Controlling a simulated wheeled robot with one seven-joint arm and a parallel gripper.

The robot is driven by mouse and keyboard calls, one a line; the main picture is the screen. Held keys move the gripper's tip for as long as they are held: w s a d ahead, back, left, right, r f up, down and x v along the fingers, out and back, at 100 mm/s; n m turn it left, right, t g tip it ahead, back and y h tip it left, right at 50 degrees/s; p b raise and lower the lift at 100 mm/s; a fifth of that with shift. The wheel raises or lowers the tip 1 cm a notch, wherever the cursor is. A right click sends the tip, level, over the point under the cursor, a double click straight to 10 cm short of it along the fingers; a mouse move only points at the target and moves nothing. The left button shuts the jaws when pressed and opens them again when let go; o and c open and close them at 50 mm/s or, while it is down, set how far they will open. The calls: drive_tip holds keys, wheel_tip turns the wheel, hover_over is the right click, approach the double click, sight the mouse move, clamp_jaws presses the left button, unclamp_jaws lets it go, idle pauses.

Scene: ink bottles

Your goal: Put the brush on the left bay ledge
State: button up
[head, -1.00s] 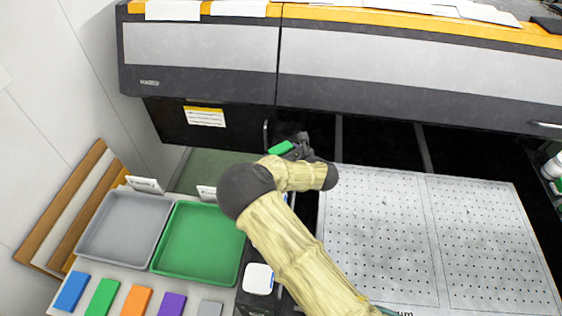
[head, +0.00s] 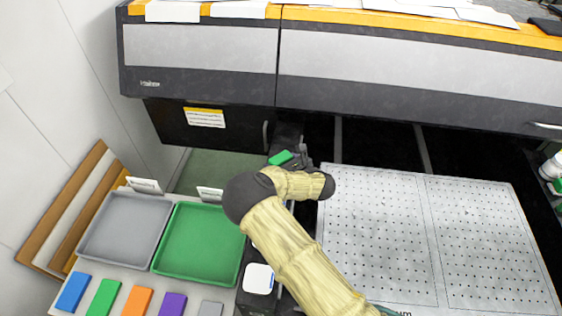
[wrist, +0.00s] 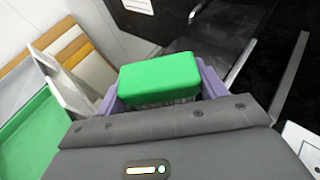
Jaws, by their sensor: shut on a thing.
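The brush (wrist: 160,78) has a green block-shaped back with pale bristles under it. It sits between the purple fingers of my gripper (wrist: 160,95) in the wrist view, and the gripper is shut on it. In the head view the green brush (head: 280,158) shows at the end of my arm, just beyond my dark wrist. The left bay ledge (wrist: 205,45) appears to be the dark surface beyond the brush; in the head view it lies at the opening below the printer's front. I cannot tell whether the brush touches it.
A green tray (head: 198,243) and a grey tray (head: 124,228) stand at left, with coloured blocks in front. A perforated plate (head: 385,225) lies right of my arm. A dark panel with a label (head: 205,117) hangs left of the opening. A white-capped bottle (head: 258,279) stands near my arm.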

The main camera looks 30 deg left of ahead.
drive_tip(key=o, duration=1)
drive_tip(key=shift+c, duration=0.2)
drive_tip(key=shift+w+r, duration=0.1)
drive_tip(key=shift+d, duration=0.2)
drive_tip(key=b+v, duration=0.2)
drive_tip(key=v, duration=0.9)
drive_tip(key=shift+s+d+r+b, duration=0.15)
drive_tip(key=shift+s+d+b, duration=0.05)
drive_tip(key=shift+s+b, duration=0.2)
